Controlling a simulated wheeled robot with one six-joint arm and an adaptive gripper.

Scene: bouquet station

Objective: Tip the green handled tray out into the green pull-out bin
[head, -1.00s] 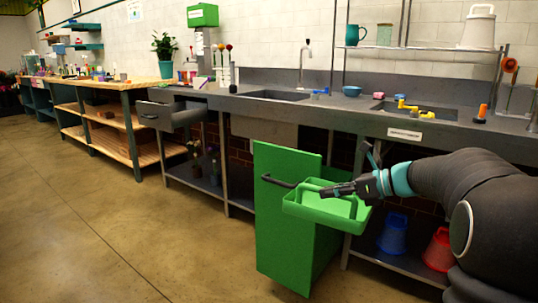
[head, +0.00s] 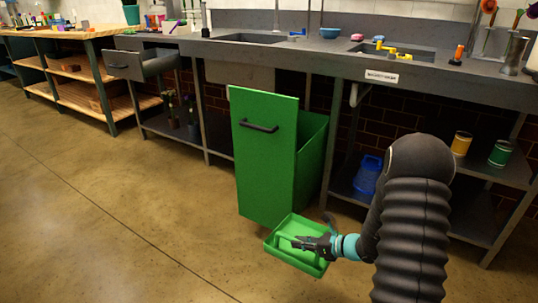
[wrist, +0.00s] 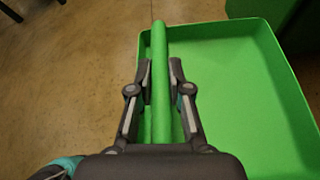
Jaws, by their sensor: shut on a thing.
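The green handled tray (head: 284,262) is in front of the bin in the head view, low and near the floor in the picture. My gripper (head: 297,242) is shut on the tray's handle; in the wrist view the handle bar (wrist: 159,60) runs between both fingers. The tray floor (wrist: 240,90) looks bare and roughly level where it shows; its near left part is hidden by my gripper. The green pull-out bin (head: 262,175) stands pulled out from under the counter, with a dark handle on its front and an open top. Its inside bottom is hidden.
The grey counter (head: 330,52) with sinks runs behind the bin. A blue bucket (head: 368,175) and yellow (head: 461,143) and green (head: 500,153) cans stand on the lower shelf to the right. Open concrete floor (head: 120,215) lies to the left.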

